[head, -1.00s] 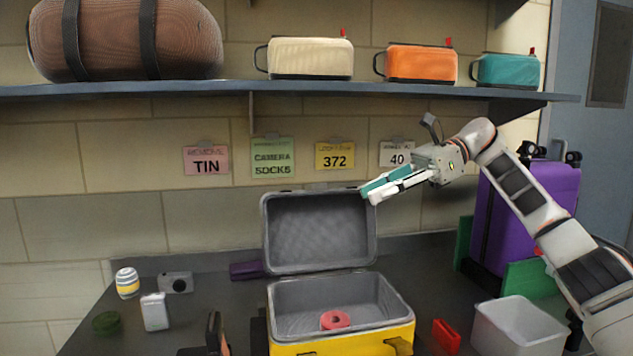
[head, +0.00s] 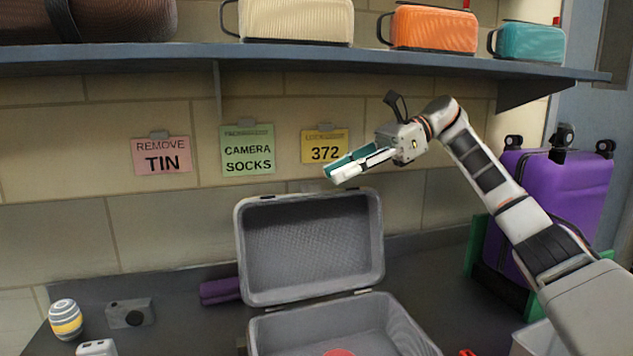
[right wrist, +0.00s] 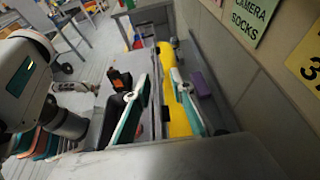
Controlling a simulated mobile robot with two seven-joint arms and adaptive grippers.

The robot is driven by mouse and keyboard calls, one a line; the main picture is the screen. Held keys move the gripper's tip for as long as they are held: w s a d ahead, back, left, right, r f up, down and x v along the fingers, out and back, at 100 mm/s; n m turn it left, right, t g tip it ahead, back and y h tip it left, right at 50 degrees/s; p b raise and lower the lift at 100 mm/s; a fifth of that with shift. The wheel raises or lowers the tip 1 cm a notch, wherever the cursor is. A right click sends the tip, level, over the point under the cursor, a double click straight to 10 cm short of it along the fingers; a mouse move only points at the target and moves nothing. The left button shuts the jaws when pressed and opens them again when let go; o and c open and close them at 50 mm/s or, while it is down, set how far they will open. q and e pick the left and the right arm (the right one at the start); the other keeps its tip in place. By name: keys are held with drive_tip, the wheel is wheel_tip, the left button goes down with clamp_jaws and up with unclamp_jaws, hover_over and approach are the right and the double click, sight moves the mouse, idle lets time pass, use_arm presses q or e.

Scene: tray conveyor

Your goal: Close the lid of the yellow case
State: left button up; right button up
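The yellow case stands open on the dark counter; its grey lined base (head: 268,338) shows at the bottom of the head view, and its yellow side shows in the right wrist view (right wrist: 174,88). The grey lid (head: 312,245) stands up at the back, tilted slightly rearward. A red round item (head: 338,353) lies in the base, mostly cut off. My right gripper (head: 340,172) is at the lid's top edge, towards its right half; I cannot tell whether it touches. Its teal and white fingers are apart and empty in the right wrist view (right wrist: 158,108). My left gripper is not clearly seen.
A purple item (head: 220,291) lies left of the lid. A camera (head: 130,313) and a striped jar (head: 65,320) stand further left. A purple suitcase (head: 560,205) stands at right behind my arm.

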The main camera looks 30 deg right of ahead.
drive_tip(key=x, duration=0.5)
drive_tip(key=shift+w+f, duration=0.1)
drive_tip(key=shift+f, duration=0.05)
clamp_jaws()
